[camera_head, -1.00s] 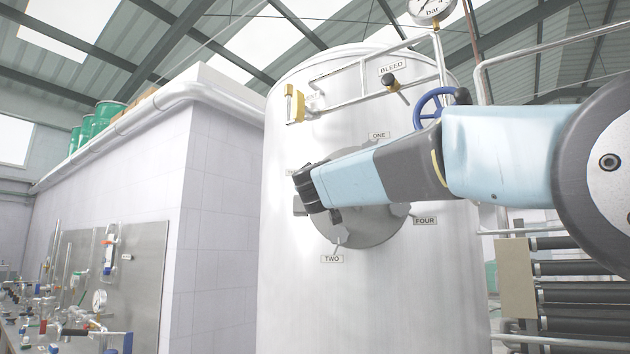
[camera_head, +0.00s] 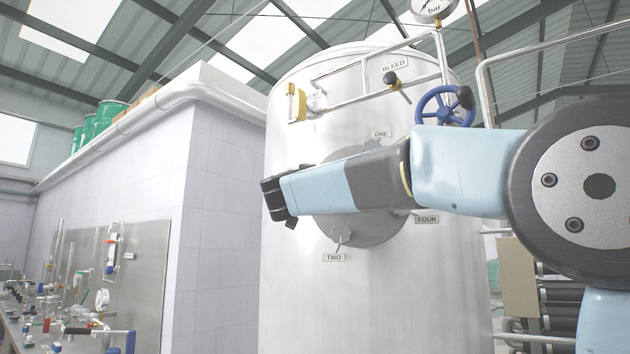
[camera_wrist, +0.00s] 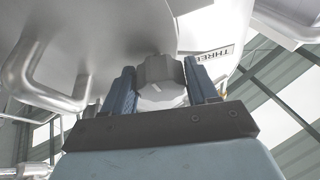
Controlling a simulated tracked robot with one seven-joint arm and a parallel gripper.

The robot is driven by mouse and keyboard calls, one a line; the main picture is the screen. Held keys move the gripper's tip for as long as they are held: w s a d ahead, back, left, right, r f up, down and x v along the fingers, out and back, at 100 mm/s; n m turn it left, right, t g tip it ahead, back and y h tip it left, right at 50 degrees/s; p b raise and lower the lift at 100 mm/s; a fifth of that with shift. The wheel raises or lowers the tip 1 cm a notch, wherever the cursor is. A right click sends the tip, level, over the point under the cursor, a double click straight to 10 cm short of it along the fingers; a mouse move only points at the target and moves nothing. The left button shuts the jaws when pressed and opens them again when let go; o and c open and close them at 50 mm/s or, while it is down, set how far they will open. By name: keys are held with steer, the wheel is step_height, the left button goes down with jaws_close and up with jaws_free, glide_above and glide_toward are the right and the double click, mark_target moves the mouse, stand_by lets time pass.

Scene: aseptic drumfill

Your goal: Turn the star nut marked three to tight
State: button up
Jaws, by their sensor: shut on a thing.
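The star nut marked three (camera_wrist: 160,82) is a grey lobed knob in the wrist view, beside the plate reading THREE (camera_wrist: 213,54). My gripper (camera_wrist: 163,85) has a blue finger on each side of the nut and is shut on it. A pale mark shows on the nut's near face. In the head view my gripper (camera_head: 276,201) is at the left edge of the round manway cover (camera_head: 372,228) on the steel tank (camera_head: 365,310). My arm hides the nut and its label there.
Labels ONE (camera_head: 380,134), TWO (camera_head: 334,257) and FOUR (camera_head: 427,219) surround the cover. Above are a blue handwheel (camera_head: 443,105), a BLEED valve (camera_head: 391,79), a yellow-handled valve (camera_head: 296,102) and pipework. A tiled wall (camera_head: 222,200) stands left of the tank.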

steer(key=shift+w+m+g+h, duration=0.1)
steer(key=shift+m+g+h, duration=0.2)
steer(key=shift+m, duration=0.5)
steer(key=o, duration=1)
steer(key=shift+c, duration=0.2)
steer(key=v, duration=1.3)
steer(key=shift+s+a+f, duration=0.15)
steer(key=shift+s+f, duration=0.15)
